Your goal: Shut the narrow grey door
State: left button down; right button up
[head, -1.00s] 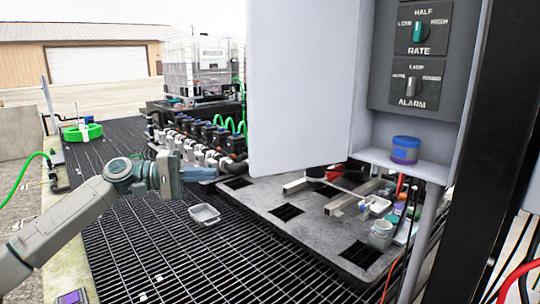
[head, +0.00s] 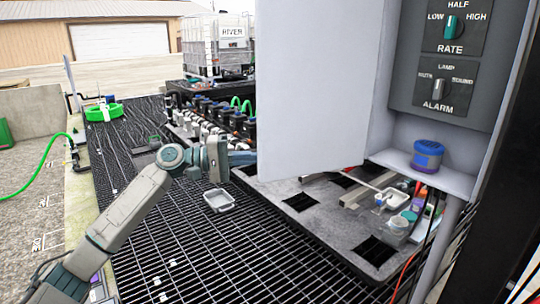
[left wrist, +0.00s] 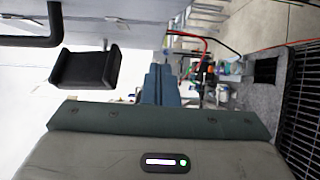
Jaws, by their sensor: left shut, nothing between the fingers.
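The narrow grey door (head: 310,90) stands open in the head view, a plain pale panel at the left of the grey control cabinet (head: 408,100). My left gripper (head: 246,158) is at the door's lower free edge, its fingertips seeming to reach the edge. I cannot tell whether they touch. In the left wrist view the blue-grey fingers (left wrist: 161,84) are shut with nothing between them. A pale surface there (left wrist: 130,65), probably the door, carries a black handle (left wrist: 86,68) beside the fingers. My right gripper is not in view.
A blue-lidded jar (head: 427,156) stands on the cabinet's shelf. Below is a grey pallet (head: 300,215) with jars and bars. A small white tray (head: 219,201) lies on the black grating (head: 190,255). A row of valves (head: 215,118) runs behind.

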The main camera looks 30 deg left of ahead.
aim_at(270, 164)
pick_arm(q)
jog(key=d+p, duration=0.1)
jog(key=d, duration=0.1)
jog(key=d+p, duration=0.1)
jog(key=d, duration=0.1)
jog(key=d+p, duration=0.2)
jog(key=shift+s+r, duration=0.15)
jog(key=shift+s, duration=0.2)
jog(key=shift+w, duration=0.1)
